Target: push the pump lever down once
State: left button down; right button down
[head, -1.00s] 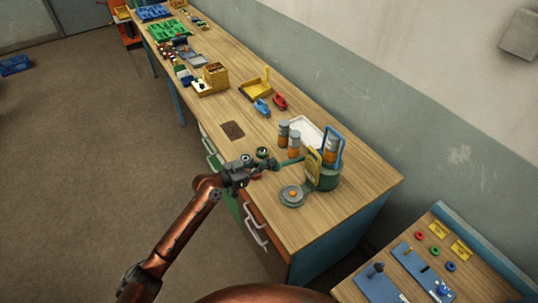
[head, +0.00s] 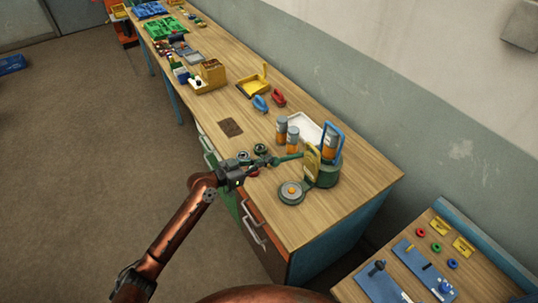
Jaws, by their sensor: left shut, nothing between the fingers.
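The pump is a green body (head: 326,177) near the front end of the wooden bench, with a yellow upright plate (head: 312,160) on its left side. Its green lever (head: 291,157) sticks out to the left, roughly level. A round grey-green dish with an orange centre (head: 291,191) lies in front of the pump. My left gripper (head: 268,161) is shut and empty, with its fingertips at the free end of the lever. I cannot tell whether they touch it. My right gripper is out of view.
Orange-and-grey canisters (head: 293,139) and a white tray (head: 304,128) stand behind the lever. Small round pieces (head: 260,150) lie close to my left gripper. A blue frame (head: 342,150) stands at the pump. The bench's front right corner is clear.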

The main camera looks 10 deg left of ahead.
pick_arm(q)
jog(key=s+a+r+b, duration=0.1)
jog(key=s+a+r, duration=0.3)
jog(key=s+a, duration=0.2)
jog(key=shift+a+r, duration=0.3)
jog(key=shift+a, duration=0.65)
